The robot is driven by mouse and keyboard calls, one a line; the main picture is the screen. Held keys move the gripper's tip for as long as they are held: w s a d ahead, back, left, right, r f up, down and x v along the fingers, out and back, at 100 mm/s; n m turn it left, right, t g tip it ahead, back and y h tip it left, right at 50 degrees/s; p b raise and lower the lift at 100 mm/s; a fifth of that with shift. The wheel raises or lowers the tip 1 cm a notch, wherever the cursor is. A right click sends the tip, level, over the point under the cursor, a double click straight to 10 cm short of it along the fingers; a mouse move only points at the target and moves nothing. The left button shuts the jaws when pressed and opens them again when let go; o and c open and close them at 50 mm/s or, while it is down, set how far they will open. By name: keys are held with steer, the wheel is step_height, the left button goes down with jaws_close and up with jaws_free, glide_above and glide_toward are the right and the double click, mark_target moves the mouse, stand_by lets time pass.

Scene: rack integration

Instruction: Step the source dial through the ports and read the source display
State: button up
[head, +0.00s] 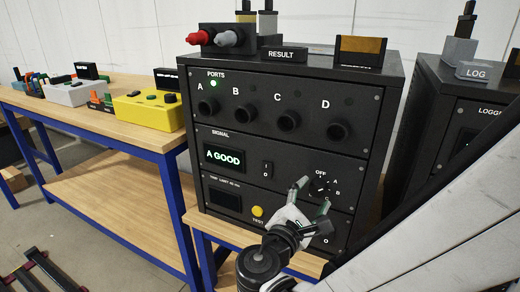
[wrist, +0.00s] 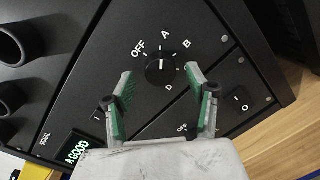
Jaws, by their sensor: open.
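The source dial (head: 320,184) is a small black knob on the right of the rack's signal panel. In the wrist view the dial (wrist: 161,68) has a white mark that points towards A; OFF, B and D labels also show around it. The source display (head: 225,158) reads "A GOOD" in green, and the display also shows in the wrist view (wrist: 77,148). My gripper (head: 312,196) is open in front of the dial. Its green-padded fingers (wrist: 162,85) stand on either side of the knob, apart from it, with nothing held.
Ports A to D (head: 288,121) run along the upper panel, with a green lamp (head: 213,82) lit near A. A yellow TEST button (head: 257,211) and a rocker switch (wrist: 239,99) lie nearby. A logger rack (head: 455,110) stands at right.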

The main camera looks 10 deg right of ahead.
steer(key=shift+x, duration=0.8)
steer(key=c, duration=1.1)
steer(key=shift+c, duration=0.2)
steer(key=shift+m, duration=0.3)
steer(key=m, duration=0.4)
steer(key=shift+y, duration=0.3)
steer(key=m, duration=0.4)
steer(key=shift+m, duration=0.4)
